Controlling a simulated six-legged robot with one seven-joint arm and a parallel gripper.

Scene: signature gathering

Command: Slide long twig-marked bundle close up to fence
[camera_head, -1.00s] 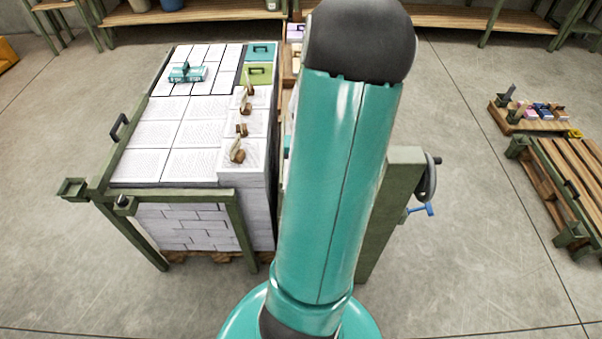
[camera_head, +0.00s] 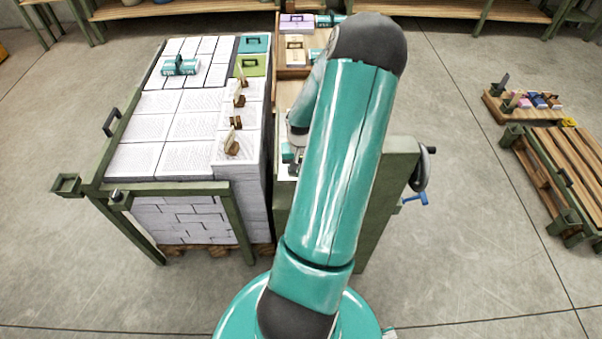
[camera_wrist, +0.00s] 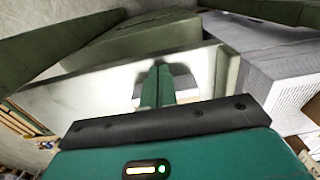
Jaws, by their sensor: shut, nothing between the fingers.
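My gripper (camera_wrist: 157,86) has its two green fingers together in the wrist view, with nothing between them. They point at a pale, shiny flat surface (camera_wrist: 95,98) with a dark reflection around the tips. An olive block or wall (camera_wrist: 130,46), possibly the fence, lies beyond the tips. A thick stack of white paper (camera_wrist: 275,68) stands to the right, apart from the fingers. I cannot tell whether it is the twig-marked bundle; no twig mark is clear. In the head view, my upper arm hides most of the bench around the gripper.
A pallet of white printed paper stacks (camera_head: 165,132) stands left, with small brown wooden pieces (camera_head: 232,146) along its right side. A teal case (camera_head: 253,44) and green case (camera_head: 251,65) lie behind. A handwheel (camera_head: 421,172) is at right. Open floor lies right, before a slatted pallet (camera_head: 570,165).

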